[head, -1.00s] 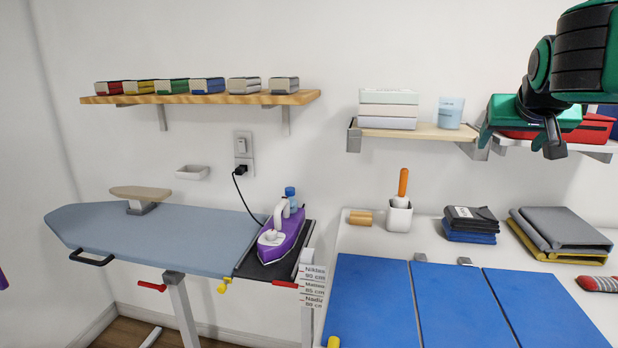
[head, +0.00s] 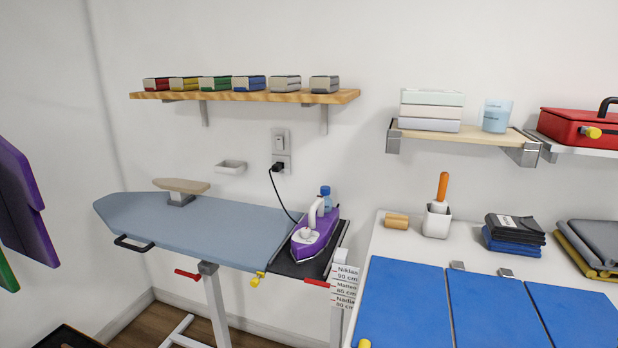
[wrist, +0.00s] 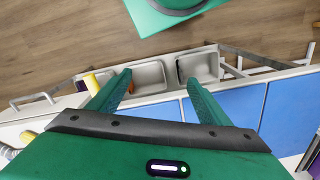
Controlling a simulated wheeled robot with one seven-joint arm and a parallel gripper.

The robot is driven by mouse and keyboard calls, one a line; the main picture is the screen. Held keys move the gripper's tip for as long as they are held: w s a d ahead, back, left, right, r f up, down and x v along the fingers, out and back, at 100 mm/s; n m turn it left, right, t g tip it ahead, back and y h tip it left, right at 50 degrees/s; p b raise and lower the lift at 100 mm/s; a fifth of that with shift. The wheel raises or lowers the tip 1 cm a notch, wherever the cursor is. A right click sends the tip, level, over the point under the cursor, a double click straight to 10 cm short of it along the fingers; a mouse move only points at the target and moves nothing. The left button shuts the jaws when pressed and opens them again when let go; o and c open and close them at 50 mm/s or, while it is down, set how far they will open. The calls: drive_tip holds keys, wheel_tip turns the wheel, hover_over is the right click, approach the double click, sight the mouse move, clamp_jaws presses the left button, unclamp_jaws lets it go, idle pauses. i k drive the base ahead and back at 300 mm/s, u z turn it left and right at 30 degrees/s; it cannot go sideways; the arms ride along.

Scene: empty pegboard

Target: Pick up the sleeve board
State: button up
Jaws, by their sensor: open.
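The sleeve board (head: 181,185) is a small beige padded board on a grey foot. It stands upright on the far left part of the blue-grey ironing board (head: 205,228) in the head view. My gripper (wrist: 158,80) shows only in the wrist view, where its two green fingers are apart with nothing held between them. The head view does not show my gripper. I cannot make out the sleeve board in the wrist view, so the gripper is not seen near it.
A purple iron (head: 316,232) stands at the ironing board's right end, its cord running to a wall socket. A wooden shelf (head: 245,96) with several small boxes hangs above. Right is a white table with blue panels (head: 403,305). Grey bins (wrist: 198,66) show beyond my fingers in the wrist view.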

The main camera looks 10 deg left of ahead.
sight(180, 189)
drive_tip(key=u, duration=1.65)
drive_tip(key=i, duration=0.8)
drive_tip(key=u, duration=0.75)
drive_tip(key=i, duration=1.1)
drive_tip(key=z, duration=0.5)
drive_tip(key=i, duration=1.15)
drive_tip(key=z, duration=0.45)
